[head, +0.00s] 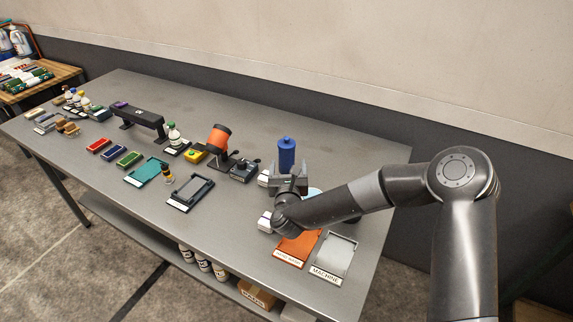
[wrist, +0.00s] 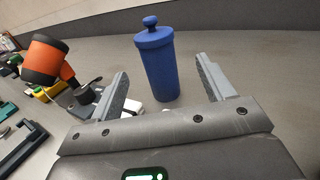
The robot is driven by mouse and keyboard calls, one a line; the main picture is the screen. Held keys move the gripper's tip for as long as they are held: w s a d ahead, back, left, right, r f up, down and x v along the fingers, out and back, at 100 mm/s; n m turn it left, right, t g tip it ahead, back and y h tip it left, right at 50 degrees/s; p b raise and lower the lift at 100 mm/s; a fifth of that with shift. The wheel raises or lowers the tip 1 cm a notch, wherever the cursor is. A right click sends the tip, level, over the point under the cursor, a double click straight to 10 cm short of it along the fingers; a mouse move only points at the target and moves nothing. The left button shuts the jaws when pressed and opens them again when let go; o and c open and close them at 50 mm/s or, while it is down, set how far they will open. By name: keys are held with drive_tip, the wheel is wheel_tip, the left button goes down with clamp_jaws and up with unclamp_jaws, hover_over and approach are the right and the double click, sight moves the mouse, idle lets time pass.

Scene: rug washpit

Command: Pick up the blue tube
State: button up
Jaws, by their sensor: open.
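The blue tube (head: 287,155) stands upright on the grey table, at the right part of the table in the head view. It has a knobbed cap on top. In the wrist view the blue tube (wrist: 158,65) stands ahead of my gripper, between the lines of the two fingers. My gripper (head: 288,180) is open and empty, with its fingers spread on either side in the wrist view (wrist: 165,90). The tube looks a little beyond the fingertips. Its lower part is hidden by my gripper in the head view.
An orange and black cup-like thing (head: 219,138) on a stand is left of the tube. An orange tray (head: 297,248) and a grey tray (head: 335,257) labelled MACHINE lie near the front edge. Small white boxes sit beside my gripper. The table behind the tube is clear.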

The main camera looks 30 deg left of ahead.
sight(289, 155)
drive_tip(key=shift+f+m, duration=0.2)
drive_tip(key=shift+m, duration=0.1)
drive_tip(key=shift+w+a, duration=0.15)
drive_tip(key=shift+w, duration=0.15)
drive_tip(key=x, duration=0.5)
drive_tip(key=shift+a+x, duration=0.25)
drive_tip(key=shift+x, duration=2.35)
drive_tip(key=shift+s, duration=0.15)
drive_tip(key=shift+r, duration=0.1)
clamp_jaws()
